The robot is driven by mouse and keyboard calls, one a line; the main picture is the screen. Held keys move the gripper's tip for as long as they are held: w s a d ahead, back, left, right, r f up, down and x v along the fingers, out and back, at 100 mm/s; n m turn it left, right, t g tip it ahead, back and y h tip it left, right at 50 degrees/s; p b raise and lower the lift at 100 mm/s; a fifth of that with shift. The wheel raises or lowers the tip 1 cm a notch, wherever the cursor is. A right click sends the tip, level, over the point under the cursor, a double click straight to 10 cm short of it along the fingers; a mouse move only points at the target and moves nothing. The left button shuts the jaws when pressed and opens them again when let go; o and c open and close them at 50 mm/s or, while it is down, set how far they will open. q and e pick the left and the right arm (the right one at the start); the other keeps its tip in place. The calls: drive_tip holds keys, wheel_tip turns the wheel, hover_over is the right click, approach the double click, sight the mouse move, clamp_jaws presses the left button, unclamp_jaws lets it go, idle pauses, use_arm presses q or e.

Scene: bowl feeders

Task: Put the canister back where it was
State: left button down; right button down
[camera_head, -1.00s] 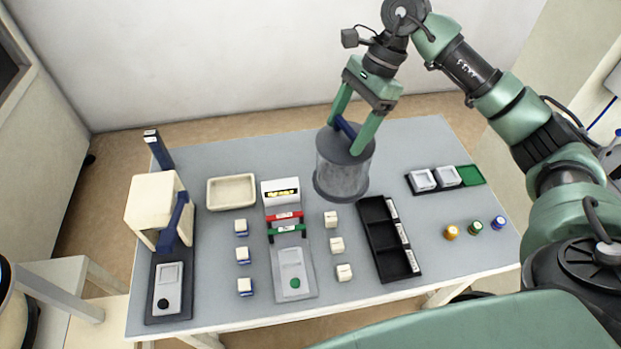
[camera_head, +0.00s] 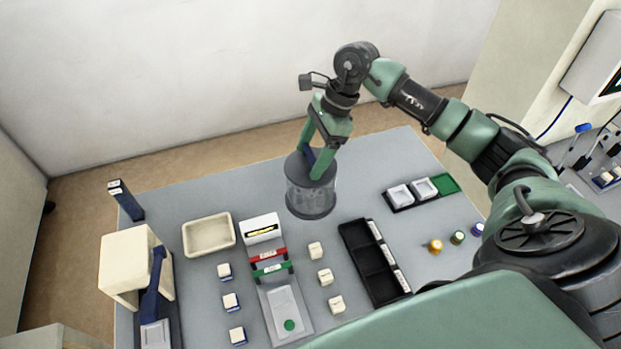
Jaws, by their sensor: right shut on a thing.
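The canister (camera_head: 311,200) is a grey, partly see-through cylinder with a dark lid and a dark blue handle on top. It is upright over the back middle of the table, behind the black tray. My right gripper (camera_head: 314,165) comes down from above and is shut on the canister's handle. I cannot tell whether the canister's base touches the table. My left gripper is not in view.
A cream machine with a blue lever (camera_head: 128,262) stands at the left, with a dark blue post (camera_head: 126,200) behind it. A cream tray (camera_head: 231,223), a white display unit (camera_head: 262,227), small blocks and a black compartment tray (camera_head: 351,237) fill the middle. Colored caps (camera_head: 435,246) lie right.

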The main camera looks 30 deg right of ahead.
wheel_tip(320, 180, down, 8)
drive_tip(key=shift+a+f+p, duration=0.1)
drive_tip(key=shift+f+p, duration=0.1)
drive_tip(key=shift+p, duration=0.75)
drive_tip(key=shift+f, duration=0.35)
drive_tip(key=shift+f, duration=0.15)
drive_tip(key=shift+c, duration=0.7)
unclamp_jaws()
